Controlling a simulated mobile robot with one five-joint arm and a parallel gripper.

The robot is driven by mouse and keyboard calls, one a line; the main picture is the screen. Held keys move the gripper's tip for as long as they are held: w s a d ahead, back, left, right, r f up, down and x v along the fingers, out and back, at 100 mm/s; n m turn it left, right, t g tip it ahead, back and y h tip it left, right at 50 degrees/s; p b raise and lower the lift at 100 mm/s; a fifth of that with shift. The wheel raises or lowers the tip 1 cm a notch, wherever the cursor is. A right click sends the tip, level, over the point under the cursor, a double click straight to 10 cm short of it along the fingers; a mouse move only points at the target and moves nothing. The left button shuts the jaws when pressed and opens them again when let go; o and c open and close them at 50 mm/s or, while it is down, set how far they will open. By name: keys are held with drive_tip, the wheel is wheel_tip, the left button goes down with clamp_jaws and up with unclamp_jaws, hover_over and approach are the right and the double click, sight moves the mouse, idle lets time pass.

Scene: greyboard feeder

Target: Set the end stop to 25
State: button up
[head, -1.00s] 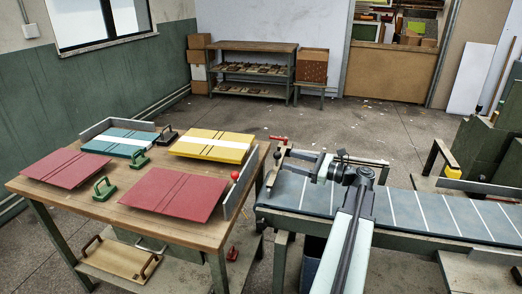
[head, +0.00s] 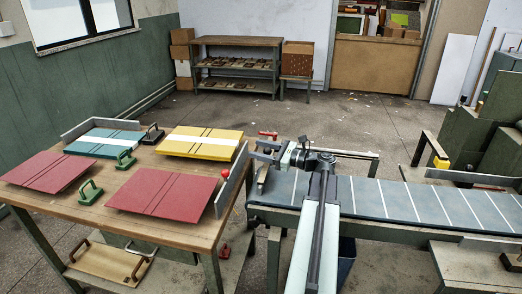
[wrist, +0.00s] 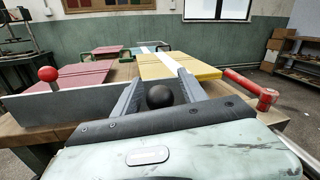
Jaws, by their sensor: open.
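My gripper (head: 260,152) is over the left end of the blue conveyor belt (head: 375,198), pointing left. In the wrist view its two grey fingers (wrist: 159,79) are apart, and a black ball knob (wrist: 159,97) shows in the gap between them. I cannot tell whether either finger touches the knob. A short upright bar (head: 264,181) stands at the belt's left end, under the gripper; it looks like the end stop, but the gripper partly covers it. No scale or number for 25 is legible.
A red handle (head: 268,135) sits just behind the gripper and shows at right in the wrist view (wrist: 250,90). A grey plate (head: 234,182) with a red ball knob (head: 226,173) edges the wooden table (head: 125,224). Red, yellow and teal boards lie there.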

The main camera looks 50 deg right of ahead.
clamp_jaws()
idle(1.4)
